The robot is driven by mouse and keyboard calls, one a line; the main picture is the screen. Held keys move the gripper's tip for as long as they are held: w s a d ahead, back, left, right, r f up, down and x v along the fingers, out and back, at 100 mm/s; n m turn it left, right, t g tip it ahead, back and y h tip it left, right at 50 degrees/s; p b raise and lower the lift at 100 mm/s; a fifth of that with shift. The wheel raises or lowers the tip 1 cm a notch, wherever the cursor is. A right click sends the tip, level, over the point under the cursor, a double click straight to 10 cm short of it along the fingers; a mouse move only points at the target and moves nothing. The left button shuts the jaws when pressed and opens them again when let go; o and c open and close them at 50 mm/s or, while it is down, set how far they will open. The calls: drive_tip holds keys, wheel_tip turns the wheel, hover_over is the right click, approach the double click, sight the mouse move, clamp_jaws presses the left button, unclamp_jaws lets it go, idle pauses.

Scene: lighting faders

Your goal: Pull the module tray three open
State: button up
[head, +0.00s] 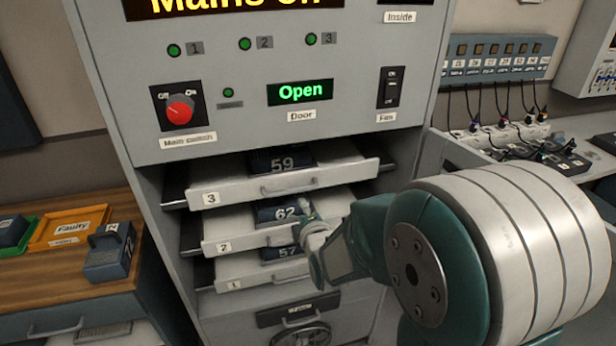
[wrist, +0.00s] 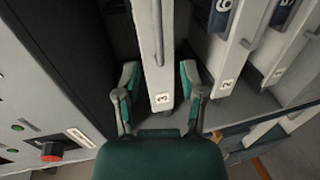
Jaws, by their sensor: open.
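The module tray three (head: 240,192) is the top one of a stack in the grey cabinet, with a white front, a label "3" at its left end and a bar handle (head: 294,187). A dark module marked 59 (head: 283,160) sits on it. My gripper (head: 312,238) is open and appears below and in front of tray three in the head view, covering part of the lower trays. In the wrist view my gripper (wrist: 159,76) has its fingers either side of the tray three front (wrist: 163,82), near the "3" label. I cannot tell whether they touch it.
Tray two (head: 240,240) with module 62 and tray one (head: 250,278) with module 57 lie below. The panel above has a red main switch (head: 180,112) and a green "Open" door display (head: 300,92). A wooden bench (head: 55,275) stands left.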

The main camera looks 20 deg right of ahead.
sight(293, 192)
drive_tip(key=x, duration=0.7)
drive_tip(key=d+x, duration=0.1)
drive_tip(key=x, duration=0.3)
drive_tip(key=shift+a, duration=0.65)
drive_tip(key=c, duration=0.6)
clamp_jaws()
drive_tip(key=shift+d, duration=0.25)
